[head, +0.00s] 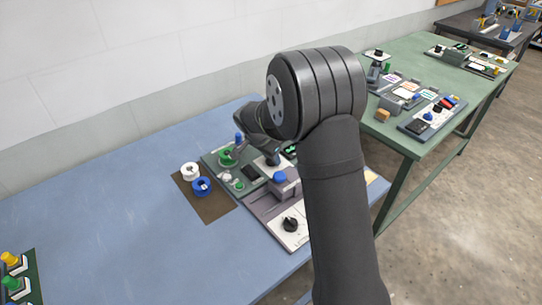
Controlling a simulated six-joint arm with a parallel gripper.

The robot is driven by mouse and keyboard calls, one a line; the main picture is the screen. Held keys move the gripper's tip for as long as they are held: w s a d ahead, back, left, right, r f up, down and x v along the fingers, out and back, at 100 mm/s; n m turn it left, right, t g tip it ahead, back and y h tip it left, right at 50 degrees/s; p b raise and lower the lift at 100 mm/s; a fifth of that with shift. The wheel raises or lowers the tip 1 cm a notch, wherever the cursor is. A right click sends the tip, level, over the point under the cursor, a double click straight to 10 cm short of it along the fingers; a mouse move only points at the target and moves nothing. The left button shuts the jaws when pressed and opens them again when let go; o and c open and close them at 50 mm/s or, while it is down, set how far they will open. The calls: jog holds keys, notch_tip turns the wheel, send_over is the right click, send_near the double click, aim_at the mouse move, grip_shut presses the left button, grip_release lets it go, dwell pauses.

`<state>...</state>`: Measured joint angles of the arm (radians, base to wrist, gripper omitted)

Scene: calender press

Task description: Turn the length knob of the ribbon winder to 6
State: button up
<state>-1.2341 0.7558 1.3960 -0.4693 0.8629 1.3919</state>
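The green-based machine with a green spool (228,157) and a blue-topped post (239,138) looks like the ribbon winder, but I read no label. A white dial plate (264,163) on it lies partly under my gripper (255,152). A dark knob there cannot be told apart from the gripper's fingers, and any numbers are too small to read. My gripper is above the machine, mostly hidden behind my own arm. I cannot tell whether its fingers are open or touch anything.
A white spool (190,170) and a blue spool (202,186) lie on a brown mat (212,208). A grey unit with a blue knob (279,177) and a black dial knob (290,224) stands nearer. A green table (403,136) holds more devices.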

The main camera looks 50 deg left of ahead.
jog(key=m+h, duration=0.1)
jog(key=m, duration=0.2)
jog(key=shift+a+m, duration=0.1)
jog(key=shift+m, duration=0.2)
jog(key=shift+a+m+g+h, duration=0.15)
jog(key=shift+m+h, duration=0.3)
jog(key=shift+m, duration=0.45)
jog(key=shift+d+m+g+h, duration=0.1)
jog(key=shift+m+g+h, duration=0.25)
jog(key=shift+m, duration=0.55)
jog(key=o, duration=1)
jog(key=v, duration=1.7)
jog(key=shift+s+a+r, duration=0.1)
jog(key=shift+s+a, duration=0.15)
